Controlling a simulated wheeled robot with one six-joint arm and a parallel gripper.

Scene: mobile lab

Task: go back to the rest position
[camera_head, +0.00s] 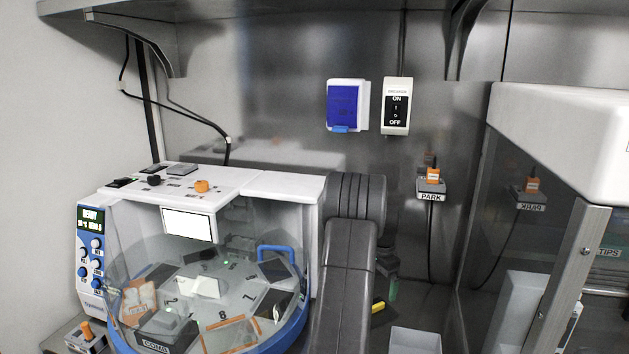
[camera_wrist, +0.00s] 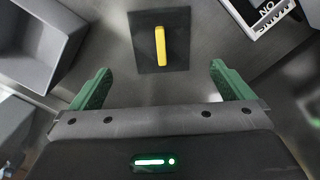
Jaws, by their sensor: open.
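My gripper (camera_wrist: 161,90) is open and empty in the wrist view, with its two green fingers spread wide apart. Between and beyond the fingers, a yellow bar (camera_wrist: 160,46) stands on a dark square plate (camera_wrist: 147,62) on the metal surface. In the head view my dark grey arm hangs down in front of the right end of the white machine. The gripper is mostly hidden there behind the arm, with a bit of green showing to its right.
The white machine (camera_head: 255,186) with a blue-rimmed round carousel (camera_head: 290,334) stands left of my arm. A glass-fronted white cabinet (camera_head: 570,120) stands at right. A grey bin (camera_wrist: 32,45) lies upper left in the wrist view. A PARK holder (camera_head: 431,190) is on the back wall.

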